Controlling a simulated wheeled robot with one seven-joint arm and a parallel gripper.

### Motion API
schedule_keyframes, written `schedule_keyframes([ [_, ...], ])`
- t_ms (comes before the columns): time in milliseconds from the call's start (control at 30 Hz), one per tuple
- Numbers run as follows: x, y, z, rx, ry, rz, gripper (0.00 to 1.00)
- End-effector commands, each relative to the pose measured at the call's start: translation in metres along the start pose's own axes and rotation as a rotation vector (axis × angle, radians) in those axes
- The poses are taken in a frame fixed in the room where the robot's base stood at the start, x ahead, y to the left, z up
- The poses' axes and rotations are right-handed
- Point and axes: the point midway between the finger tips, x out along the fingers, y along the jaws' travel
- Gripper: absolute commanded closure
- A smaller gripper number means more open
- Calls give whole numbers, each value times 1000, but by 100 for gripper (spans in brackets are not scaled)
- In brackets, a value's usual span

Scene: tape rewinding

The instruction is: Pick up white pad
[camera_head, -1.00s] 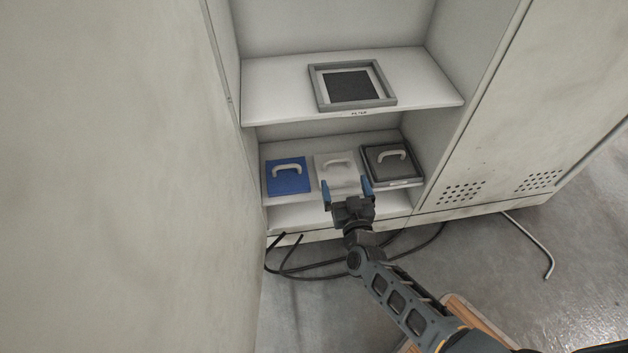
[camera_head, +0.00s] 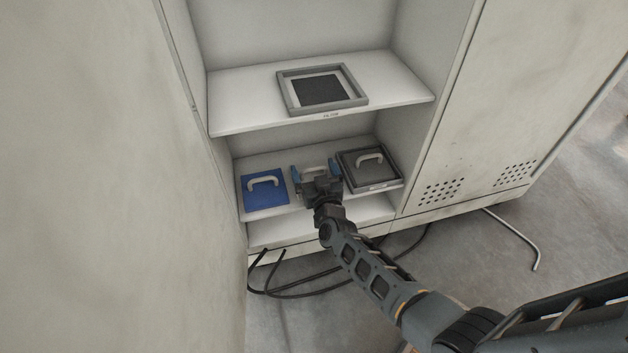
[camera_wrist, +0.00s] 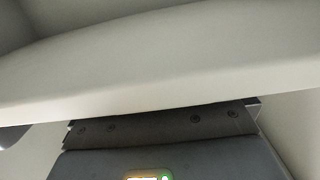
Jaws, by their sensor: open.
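The white pad (camera_head: 313,167) lies on the lower shelf (camera_head: 272,212) of the cabinet, between a blue pad (camera_head: 264,190) and a dark grey pad (camera_head: 369,169). Its pale handle shows partly in the head view; my gripper hides most of the rest. My gripper (camera_head: 316,171) is open over the white pad, with one blue finger on each side of the handle. I cannot tell whether the fingers touch it. In the wrist view no pad can be made out clearly.
An upper shelf (camera_head: 235,110) holds a grey frame with a dark square (camera_head: 322,90), above and behind my gripper. A broad pale surface (camera_wrist: 160,55) fills much of the wrist view. Black cables (camera_head: 290,285) lie on the floor before the cabinet.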

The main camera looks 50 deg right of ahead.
Motion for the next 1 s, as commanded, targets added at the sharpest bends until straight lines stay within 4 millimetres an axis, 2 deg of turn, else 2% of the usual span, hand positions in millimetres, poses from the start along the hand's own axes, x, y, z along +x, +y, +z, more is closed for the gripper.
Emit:
schedule_keyframes([
  [100, 0, 0, 0, 0, 0, 0, 0],
  [567, -1, 0, 0, -1, 0, 0, 43],
  [833, -1, 0, -2, 0, 0, 0, 43],
  [1000, -1, 0, -12, -1, 0, -1, 43],
])
